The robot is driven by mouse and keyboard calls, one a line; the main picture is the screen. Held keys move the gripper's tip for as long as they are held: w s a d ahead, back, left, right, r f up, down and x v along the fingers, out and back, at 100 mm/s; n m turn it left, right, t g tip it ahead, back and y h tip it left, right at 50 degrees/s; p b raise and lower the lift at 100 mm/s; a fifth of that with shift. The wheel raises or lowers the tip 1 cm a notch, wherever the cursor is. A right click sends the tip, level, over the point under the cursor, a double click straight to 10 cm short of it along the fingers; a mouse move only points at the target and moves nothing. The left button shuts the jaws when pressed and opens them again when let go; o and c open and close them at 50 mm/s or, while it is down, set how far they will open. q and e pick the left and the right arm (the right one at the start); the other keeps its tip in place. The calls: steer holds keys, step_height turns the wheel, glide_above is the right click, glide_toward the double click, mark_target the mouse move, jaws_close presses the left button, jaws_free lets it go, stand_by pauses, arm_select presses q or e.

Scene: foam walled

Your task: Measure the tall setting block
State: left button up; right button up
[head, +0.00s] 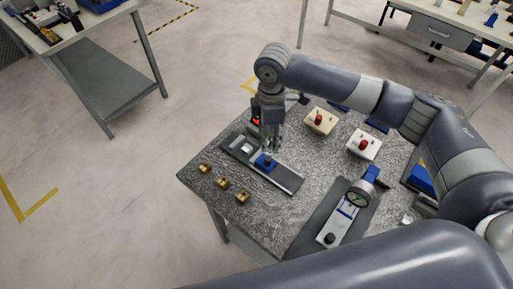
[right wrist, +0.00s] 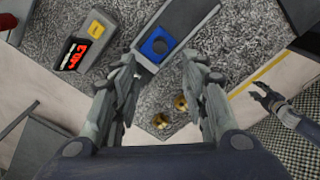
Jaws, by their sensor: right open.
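My right gripper (head: 269,150) points down over a dark tray (head: 285,178) on the speckled table. In the right wrist view its fingers (right wrist: 160,72) are apart with nothing between them. A device with a lit red readout (right wrist: 74,54) lies left of the tray. I cannot tell which piece is the tall setting block. A gripper, seemingly my left (right wrist: 283,107), shows at the right.
Brass pieces (head: 223,183) stand along the table's left front edge. A cream box (head: 320,121) and a white box (head: 364,144), each with a red knob, stand behind and right of the tray. Other benches stand farther off, with open floor at the left.

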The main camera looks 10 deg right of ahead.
steer(key=p, duration=0.2)
glide_above(268, 158)
step_height(268, 158, down, 6)
steer(key=shift+d, duration=0.15)
step_height(268, 158, down, 4)
steer(key=shift+r, duration=0.25)
steer(key=shift+f, duration=0.5)
arm_select(q)
steer(key=r, duration=0.1)
steer(key=d+r, duration=0.1)
steer(key=shift+w+d+r, duration=0.1)
steer(key=shift+d+r, duration=0.1)
steer(key=shift+r, duration=0.15)
arm_select(e)
steer(key=shift+c, duration=0.2)
steer(key=c, duration=0.8)
